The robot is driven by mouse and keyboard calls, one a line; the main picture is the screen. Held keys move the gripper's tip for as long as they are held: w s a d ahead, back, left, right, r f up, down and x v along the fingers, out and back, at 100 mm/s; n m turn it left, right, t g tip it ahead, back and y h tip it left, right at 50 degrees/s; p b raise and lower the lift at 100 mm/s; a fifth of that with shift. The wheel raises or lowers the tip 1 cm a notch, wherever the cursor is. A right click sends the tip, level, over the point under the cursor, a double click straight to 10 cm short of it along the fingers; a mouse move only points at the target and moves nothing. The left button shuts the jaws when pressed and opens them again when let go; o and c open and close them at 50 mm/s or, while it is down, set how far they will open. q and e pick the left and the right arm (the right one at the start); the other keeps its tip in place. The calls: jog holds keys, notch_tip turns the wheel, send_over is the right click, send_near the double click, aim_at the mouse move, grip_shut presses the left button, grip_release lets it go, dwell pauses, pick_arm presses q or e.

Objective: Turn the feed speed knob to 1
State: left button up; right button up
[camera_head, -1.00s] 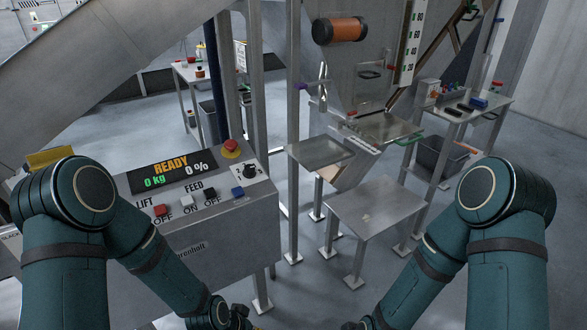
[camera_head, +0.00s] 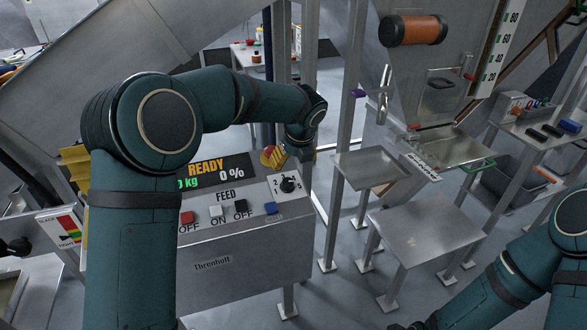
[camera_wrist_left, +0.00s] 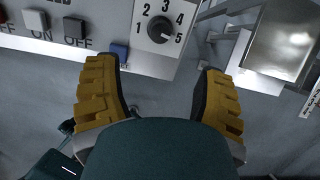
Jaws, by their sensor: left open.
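The feed speed knob (camera_head: 287,185) is a black dial on a white plate with numbers 1 to 5, at the right of the control panel. In the left wrist view the knob (camera_wrist_left: 160,30) has its white mark toward the 5. My left gripper (camera_head: 278,157) is over the panel's right end, beside the red emergency button, and partly hidden by its own wrist. In the left wrist view its yellow ridged fingers (camera_wrist_left: 155,66) are spread and empty, with the knob ahead of them, apart. My right forearm shows at lower right; its gripper is out of the picture.
The panel has a red button (camera_head: 187,217), a white button (camera_head: 217,211), a black button (camera_head: 241,206) and a blue button (camera_head: 270,208) near the knob. A metal post (camera_head: 341,150) stands right of the panel. Metal tables (camera_head: 425,240) are further right.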

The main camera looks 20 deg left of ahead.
aim_at(287, 181)
pick_arm(q)
jog(key=b+x, duration=0.3)
jog(key=x, duration=1)
jog(key=shift+w+a+f, duration=0.1)
jog(key=shift+w+f, duration=0.05)
jog(key=shift+f, duration=0.05)
jog(key=c, duration=1.2)
